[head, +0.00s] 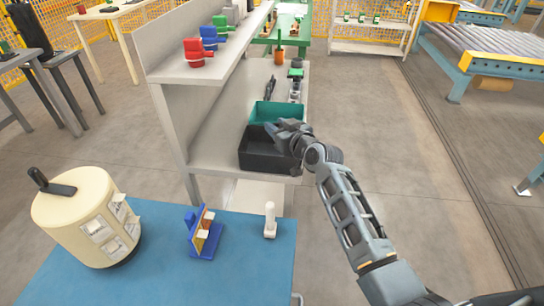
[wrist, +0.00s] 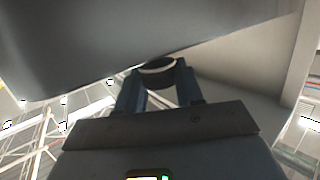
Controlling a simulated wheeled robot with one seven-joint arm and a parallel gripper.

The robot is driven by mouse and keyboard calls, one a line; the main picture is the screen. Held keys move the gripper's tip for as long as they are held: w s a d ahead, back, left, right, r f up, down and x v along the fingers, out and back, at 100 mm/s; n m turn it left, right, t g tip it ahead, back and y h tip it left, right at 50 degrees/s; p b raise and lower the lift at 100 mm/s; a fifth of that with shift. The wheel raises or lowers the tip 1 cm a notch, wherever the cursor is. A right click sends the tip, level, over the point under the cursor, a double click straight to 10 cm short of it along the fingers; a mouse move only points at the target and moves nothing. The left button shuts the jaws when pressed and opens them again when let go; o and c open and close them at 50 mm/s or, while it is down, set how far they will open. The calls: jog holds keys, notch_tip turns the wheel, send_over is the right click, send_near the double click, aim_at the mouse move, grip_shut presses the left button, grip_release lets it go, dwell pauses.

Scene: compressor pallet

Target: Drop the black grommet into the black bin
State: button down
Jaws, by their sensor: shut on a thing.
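The black bin (head: 262,162) stands on the lower shelf of the bench, in front of a teal bin. My gripper (head: 276,128) is at the black bin, over its right rear part as the head view shows it. In the wrist view my gripper (wrist: 160,80) is shut on the black grommet (wrist: 158,66), a dark ring held between the two fingertips. A large dark grey surface (wrist: 130,35), which looks like the bin's wall, fills the top of the wrist view close by. The grommet cannot be made out in the head view.
The teal bin (head: 277,111) is right behind the black one. A blue table (head: 160,275) in front holds a cream compressor (head: 82,215), a blue fixture (head: 206,235) and a white part (head: 270,220).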

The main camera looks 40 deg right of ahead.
jog(key=shift+f+b, duration=0.55)
jog(key=shift+f, duration=0.65)
jog(key=c, duration=0.6)
grip_release()
jog(key=shift+c, duration=0.2)
jog(key=b+v, duration=0.1)
jog(key=v, duration=0.7)
